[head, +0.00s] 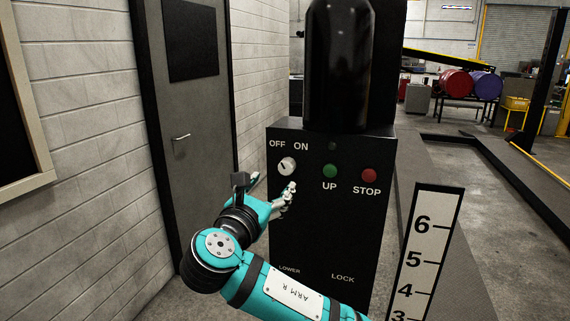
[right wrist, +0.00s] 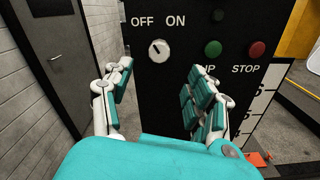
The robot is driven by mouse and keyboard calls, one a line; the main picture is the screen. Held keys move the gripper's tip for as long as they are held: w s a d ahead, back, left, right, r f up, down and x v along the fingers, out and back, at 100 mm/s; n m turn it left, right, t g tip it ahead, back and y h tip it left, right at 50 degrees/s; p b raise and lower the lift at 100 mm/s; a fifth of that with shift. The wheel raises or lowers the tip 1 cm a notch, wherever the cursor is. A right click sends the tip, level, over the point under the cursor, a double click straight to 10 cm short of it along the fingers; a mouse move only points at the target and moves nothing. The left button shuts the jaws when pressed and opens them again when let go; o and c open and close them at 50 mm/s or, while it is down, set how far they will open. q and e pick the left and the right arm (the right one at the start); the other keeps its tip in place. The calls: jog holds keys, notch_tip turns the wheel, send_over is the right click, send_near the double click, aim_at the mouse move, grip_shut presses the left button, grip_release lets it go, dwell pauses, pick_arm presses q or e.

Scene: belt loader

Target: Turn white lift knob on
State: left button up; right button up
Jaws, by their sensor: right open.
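The white lift knob (head: 287,166) is on the upper left of the black control box (head: 330,230), below the labels OFF and ON. Its dark pointer line tilts up and left, toward OFF. The knob also shows in the right wrist view (right wrist: 158,50), ahead of my fingers and between them. My right gripper (head: 272,190) is open and empty, in front of the box and a little below the knob in the head view. In the right wrist view my right gripper (right wrist: 155,95) has its two fingers spread wide, apart from the knob. My left gripper is not in view.
A green UP button (head: 330,171) and a red STOP button (head: 369,175) are right of the knob. A black cylinder (head: 338,65) stands atop the box. A numbered height scale (head: 425,250) stands at the right. A grey door (head: 185,120) is at the left.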

aim_at(285, 169)
jog(key=p+x, duration=0.2)
jog(key=x, duration=0.8)
jog(key=shift+w, duration=0.1)
jog(key=shift+f, duration=0.1)
jog(key=c, duration=1.1)
